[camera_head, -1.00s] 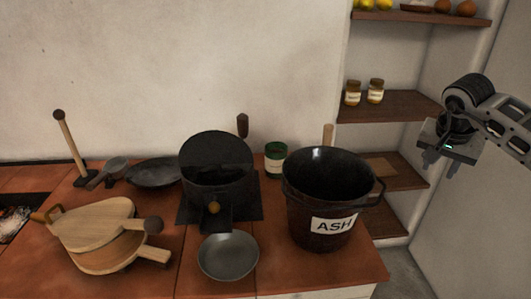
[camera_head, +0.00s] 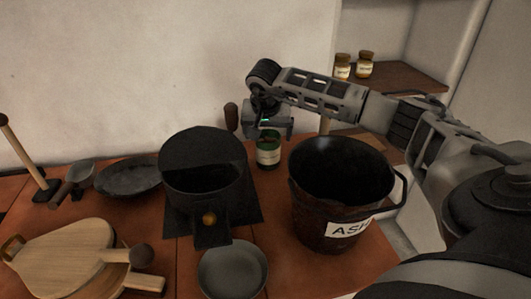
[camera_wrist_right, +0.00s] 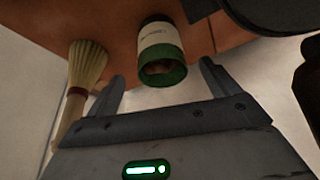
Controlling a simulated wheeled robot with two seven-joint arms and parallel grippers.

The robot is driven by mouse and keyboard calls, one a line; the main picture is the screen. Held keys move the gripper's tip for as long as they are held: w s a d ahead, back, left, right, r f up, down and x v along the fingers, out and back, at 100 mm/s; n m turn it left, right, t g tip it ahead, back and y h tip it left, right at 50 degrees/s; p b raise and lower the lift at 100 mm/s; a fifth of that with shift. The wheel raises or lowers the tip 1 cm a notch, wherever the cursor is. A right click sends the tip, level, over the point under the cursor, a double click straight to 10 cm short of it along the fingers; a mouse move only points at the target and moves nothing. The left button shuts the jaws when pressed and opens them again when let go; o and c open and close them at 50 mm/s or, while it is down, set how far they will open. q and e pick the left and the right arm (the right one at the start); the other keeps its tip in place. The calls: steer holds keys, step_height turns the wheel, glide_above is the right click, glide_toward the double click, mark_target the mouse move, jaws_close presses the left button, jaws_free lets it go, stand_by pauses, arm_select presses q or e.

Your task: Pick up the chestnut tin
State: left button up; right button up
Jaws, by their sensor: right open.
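The chestnut tin (camera_head: 268,155) is a small green tin with a white label, standing upright at the back of the counter. In the wrist view the tin (camera_wrist_right: 160,38) shows its green rim and brown contents. My right gripper (camera_head: 267,136) is above the tin, pointing down, and hides part of its top. In the wrist view the open right gripper (camera_wrist_right: 163,74) has one finger on either side of the tin's rim in the picture; I cannot tell how far down they reach. My left gripper is not in view.
A black ash bucket (camera_head: 340,215) stands close at the tin's right, a black roaster (camera_head: 203,180) at its left. A brush (camera_wrist_right: 82,80) with a wooden handle is near the tin. A pan (camera_head: 232,270), bellows (camera_head: 60,255) and a shelf with jars (camera_head: 365,64) also show.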

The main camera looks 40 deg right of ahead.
mark_target(268, 147)
steer(key=x, duration=0.7)
steer(key=shift+w+d+f, duration=0.1)
steer(key=shift+w+f, duration=0.05)
steer(key=shift+f, duration=0.1)
steer(key=shift+c, duration=0.3)
steer(key=shift+r, duration=0.1)
steer(key=c, duration=1.2)
